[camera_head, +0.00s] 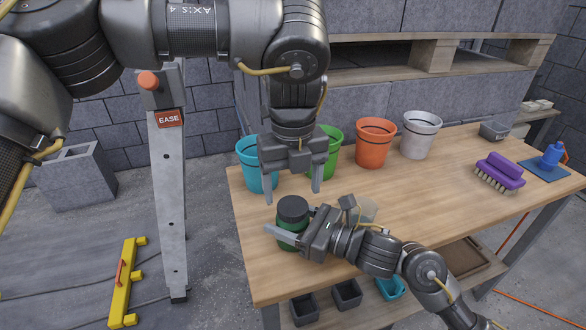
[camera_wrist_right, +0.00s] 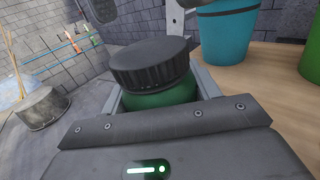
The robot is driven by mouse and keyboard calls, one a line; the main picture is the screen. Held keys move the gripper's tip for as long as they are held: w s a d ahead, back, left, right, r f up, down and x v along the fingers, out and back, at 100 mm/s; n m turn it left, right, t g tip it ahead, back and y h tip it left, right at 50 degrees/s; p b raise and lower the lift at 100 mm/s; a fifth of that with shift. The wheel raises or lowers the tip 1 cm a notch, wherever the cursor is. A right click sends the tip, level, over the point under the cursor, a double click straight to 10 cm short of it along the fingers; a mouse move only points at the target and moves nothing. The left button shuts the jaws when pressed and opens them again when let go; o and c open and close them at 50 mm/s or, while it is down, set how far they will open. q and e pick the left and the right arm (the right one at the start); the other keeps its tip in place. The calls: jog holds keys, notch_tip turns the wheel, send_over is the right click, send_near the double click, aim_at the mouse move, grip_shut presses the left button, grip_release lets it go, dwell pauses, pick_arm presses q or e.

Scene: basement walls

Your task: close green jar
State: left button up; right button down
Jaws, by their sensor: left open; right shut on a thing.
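The green jar (camera_head: 290,244) stands on the wooden table near its left front edge. A black ribbed lid (camera_head: 292,207) sits on top of it; I cannot tell whether it is screwed tight. In the right wrist view the lid (camera_wrist_right: 152,64) covers the top of the green body (camera_wrist_right: 162,97). My right gripper (camera_head: 287,230) comes from the right and is shut on the jar's body, with fingers on both sides below the lid. My left gripper (camera_head: 292,194) points down just above the lid, open and empty, its fingers apart.
Blue (camera_head: 249,158), green (camera_head: 331,145), orange (camera_head: 374,143) and white (camera_head: 419,134) pots stand along the table's back. The middle of the wooden table (camera_head: 415,190) is clear.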

aim_at(293, 205)
pick_arm(q)
jog(key=shift+f, duration=1.85)
jog(key=c, duration=1)
jog(key=o, duration=1.2)
jog(key=shift+c, duration=0.2)
notch_tip(293, 205, up, 12)
